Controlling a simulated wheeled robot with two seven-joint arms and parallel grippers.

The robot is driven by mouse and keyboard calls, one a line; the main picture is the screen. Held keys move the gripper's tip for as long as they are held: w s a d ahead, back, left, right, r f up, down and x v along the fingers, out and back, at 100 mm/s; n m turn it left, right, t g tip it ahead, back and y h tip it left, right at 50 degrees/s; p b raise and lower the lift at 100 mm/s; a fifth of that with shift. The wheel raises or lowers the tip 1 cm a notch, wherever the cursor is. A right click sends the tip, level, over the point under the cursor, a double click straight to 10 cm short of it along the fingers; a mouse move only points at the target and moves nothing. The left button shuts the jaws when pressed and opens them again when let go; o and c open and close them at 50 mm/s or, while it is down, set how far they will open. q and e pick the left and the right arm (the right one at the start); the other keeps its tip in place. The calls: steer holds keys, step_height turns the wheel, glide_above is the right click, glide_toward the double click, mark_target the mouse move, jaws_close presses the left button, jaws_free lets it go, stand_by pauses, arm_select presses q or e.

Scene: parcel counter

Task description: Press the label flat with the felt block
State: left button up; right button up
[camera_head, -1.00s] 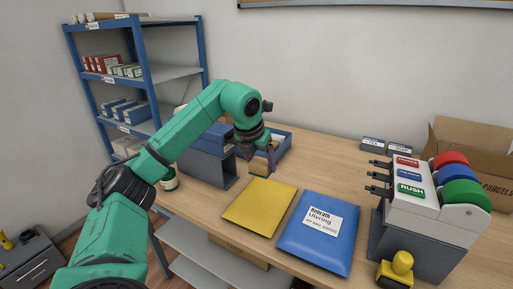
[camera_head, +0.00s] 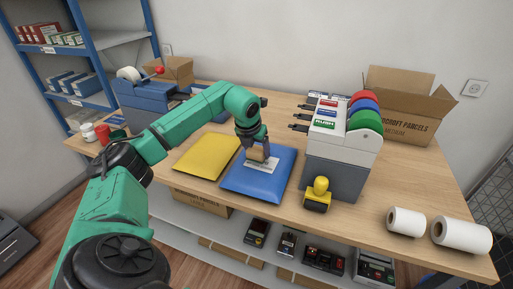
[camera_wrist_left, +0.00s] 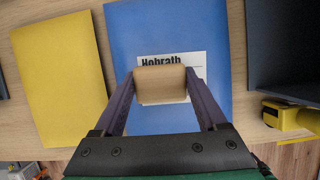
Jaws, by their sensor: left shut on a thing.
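My left gripper (camera_head: 258,152) is shut on the felt block (camera_head: 257,155), a tan block that also shows between the fingers in the left wrist view (camera_wrist_left: 160,84). The block is over the white label (camera_head: 264,166) on the blue parcel (camera_head: 252,185). In the left wrist view the label (camera_wrist_left: 195,62) shows the printed name "Hobrath" above the block, and the block hides its lower part. I cannot tell for certain whether the block touches the label. The blue parcel lies flat on the wooden counter. My right gripper is not in view.
A yellow envelope (camera_head: 206,156) lies left of the blue parcel. A label dispenser with coloured rolls (camera_head: 338,140) and a yellow-handled stamp (camera_head: 318,194) stand to its right. White paper rolls (camera_head: 462,235) and an open carton (camera_head: 401,105) are farther right.

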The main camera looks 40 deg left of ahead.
arm_select(q)
steer(key=shift+s+a, duration=0.1)
steer(key=shift+a, duration=0.05)
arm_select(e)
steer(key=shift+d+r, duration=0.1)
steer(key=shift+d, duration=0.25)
arm_select(q)
steer(key=shift+f, duration=0.3)
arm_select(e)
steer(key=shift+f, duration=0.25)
arm_select(q)
steer(key=shift+f+b, duration=0.3)
steer(key=shift+f, duration=0.05)
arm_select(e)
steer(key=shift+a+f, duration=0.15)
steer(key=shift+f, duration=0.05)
arm_select(q)
step_height(320, 180, up, 6)
steer(key=p, duration=0.5)
steer(key=shift+r, duration=0.15)
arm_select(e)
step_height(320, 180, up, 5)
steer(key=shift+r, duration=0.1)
